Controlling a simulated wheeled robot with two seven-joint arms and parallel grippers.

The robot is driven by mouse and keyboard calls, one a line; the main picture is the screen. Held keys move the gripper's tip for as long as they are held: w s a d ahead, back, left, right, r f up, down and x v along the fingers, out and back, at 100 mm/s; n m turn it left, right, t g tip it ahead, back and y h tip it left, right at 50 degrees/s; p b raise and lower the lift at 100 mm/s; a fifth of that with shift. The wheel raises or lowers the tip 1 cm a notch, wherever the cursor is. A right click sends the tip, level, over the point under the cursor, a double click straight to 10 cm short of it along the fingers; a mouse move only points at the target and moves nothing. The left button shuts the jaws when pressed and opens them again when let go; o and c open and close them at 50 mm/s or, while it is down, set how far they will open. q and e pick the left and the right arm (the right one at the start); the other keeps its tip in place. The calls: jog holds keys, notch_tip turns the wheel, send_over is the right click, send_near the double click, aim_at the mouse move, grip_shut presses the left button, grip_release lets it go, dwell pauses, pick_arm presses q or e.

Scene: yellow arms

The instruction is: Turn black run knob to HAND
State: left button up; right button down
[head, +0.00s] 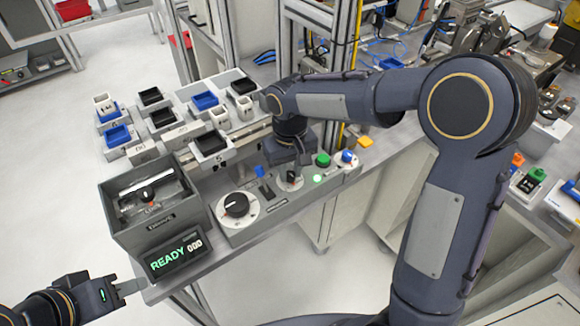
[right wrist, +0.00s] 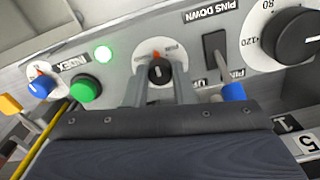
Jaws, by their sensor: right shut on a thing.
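The small black run knob (right wrist: 160,72) sits on a round white plate on the grey control panel. Its white line points roughly up in the right wrist view, and a red mark shows on the plate just above it. The plate's lettering is too small to read. My right gripper (right wrist: 162,88) is shut on the knob, one finger at each side.
Beside the knob are a lit green lamp (head: 316,178), a green button (head: 322,160), a blue selector (head: 347,157), a blue-tipped lever (head: 261,172) and a large black dial (head: 236,205). A grey bin (head: 118,228) and a READY display (head: 176,256) stand left.

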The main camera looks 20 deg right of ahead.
aim_at(290, 173)
jog(key=n, duration=0.4)
jog(key=shift+r+n+p, duration=0.1)
jog(key=shift+n+p, duration=0.2)
jog(key=shift+p, duration=0.1)
jog(key=shift+w+n+p, duration=0.1)
jog(key=shift+n+p, duration=0.3)
jog(key=shift+n, duration=1.8)
jog(key=c, duration=1.2)
grip_release()
notch_tip(290, 173, up, 8)
jog(key=shift+f, duration=0.15)
